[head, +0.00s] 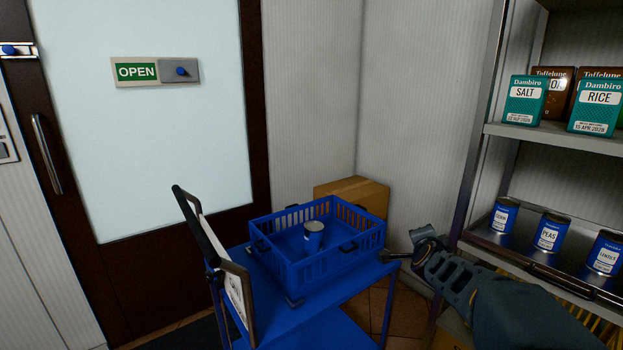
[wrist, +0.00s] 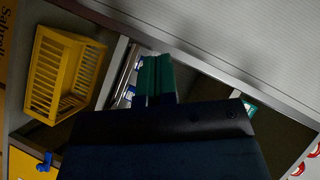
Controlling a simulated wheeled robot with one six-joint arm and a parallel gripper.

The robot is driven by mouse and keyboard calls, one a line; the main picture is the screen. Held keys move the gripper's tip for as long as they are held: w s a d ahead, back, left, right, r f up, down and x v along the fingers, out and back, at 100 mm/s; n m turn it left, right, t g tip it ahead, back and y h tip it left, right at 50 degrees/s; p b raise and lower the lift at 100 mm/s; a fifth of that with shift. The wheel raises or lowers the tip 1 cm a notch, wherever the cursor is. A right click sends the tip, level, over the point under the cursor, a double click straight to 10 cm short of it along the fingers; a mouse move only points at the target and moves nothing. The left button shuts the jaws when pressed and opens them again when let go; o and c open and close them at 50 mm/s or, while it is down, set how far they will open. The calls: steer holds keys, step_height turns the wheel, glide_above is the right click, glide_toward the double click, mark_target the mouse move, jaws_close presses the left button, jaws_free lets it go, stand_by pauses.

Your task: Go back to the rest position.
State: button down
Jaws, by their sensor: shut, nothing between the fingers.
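My gripper (head: 394,256) is at the right of the blue crate in the head view, with my arm reaching in from the lower right. It is shut and holds nothing. It appears close to the crate's right side, but I cannot tell the exact gap.
A blue crate (head: 318,268) holding a can (head: 313,236) stands on a blue cart (head: 345,296). A shelf (head: 555,133) with boxes and cans stands at the right. A cardboard box (head: 352,191) is behind the crate. A yellow crate (wrist: 66,66) shows in the wrist view.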

steer(key=s+a+r+n+g+y+p, duration=0.45)
steer(key=s+a+r+n+p, duration=0.25)
steer(key=s+a+n+p, duration=0.3)
steer(key=s+a+r+n+g+p, duration=0.1)
steer(key=s+n+g+p, duration=0.1)
steer(key=s, duration=0.5)
steer(key=s+a+n+g+p, duration=0.1)
steer(key=s+n+g+p, duration=0.2)
steer(key=s, duration=0.5)
steer(key=shift+s+a+r+n+p, duration=0.3)
steer(key=shift+r+n+p, duration=0.1)
steer(key=shift+n+p, duration=0.2)
steer(key=shift+g, duration=0.25)
